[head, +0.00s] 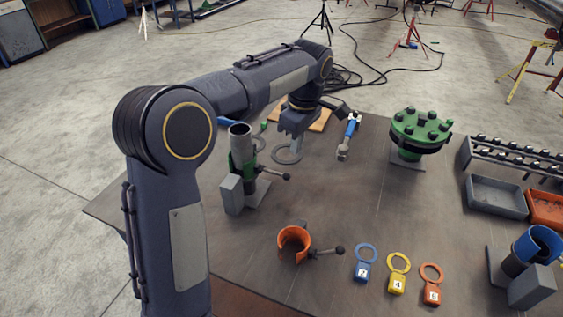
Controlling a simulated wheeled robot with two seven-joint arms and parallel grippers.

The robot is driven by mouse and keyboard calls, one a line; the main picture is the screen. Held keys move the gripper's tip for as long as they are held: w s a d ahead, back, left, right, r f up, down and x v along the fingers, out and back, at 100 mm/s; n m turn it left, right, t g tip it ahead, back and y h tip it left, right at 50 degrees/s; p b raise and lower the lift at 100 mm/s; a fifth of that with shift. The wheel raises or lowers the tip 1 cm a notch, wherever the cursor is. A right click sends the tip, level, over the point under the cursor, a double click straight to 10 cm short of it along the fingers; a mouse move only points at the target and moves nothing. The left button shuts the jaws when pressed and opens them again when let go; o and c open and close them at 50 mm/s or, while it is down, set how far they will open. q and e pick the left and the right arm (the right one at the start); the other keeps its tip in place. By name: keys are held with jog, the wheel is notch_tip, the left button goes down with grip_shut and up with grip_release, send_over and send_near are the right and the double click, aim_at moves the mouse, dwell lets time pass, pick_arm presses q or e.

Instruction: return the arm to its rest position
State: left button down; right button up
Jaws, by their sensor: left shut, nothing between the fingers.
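My left arm (184,225) rises from the lower left, stretches over the table and bends down at its far end. My left gripper (293,138) points down over the back part of the table (345,215), shut and empty. A grey flat ring (287,154) lies just below it in the picture; I cannot tell whether they touch. My right gripper is not in view.
A green clamp around a grey pipe (240,145) stands left of centre. An orange clamp (294,243), a blue-handled tool (351,128), a green bolted flange (420,128), numbered ring tags (397,273), a blue clamp (537,245) and a grey tray (497,197) are also on the table.

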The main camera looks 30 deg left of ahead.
pick_arm(q)
jog(key=s+a+r+m+t+h, duration=0.1)
jog(key=s+a+m+t+h, duration=0.2)
jog(key=s+m, duration=0.95)
jog(key=s+d+f+m+t+h, duration=0.1)
jog(key=s+d+f, duration=0.1)
jog(key=s, duration=0.6)
jog(key=s+d+f+m+t+h, duration=0.1)
jog(key=s+d+f, duration=0.2)
jog(key=s, duration=0.5)
jog(key=shift+s+f+t, duration=0.3)
jog(key=shift+f, duration=0.4)
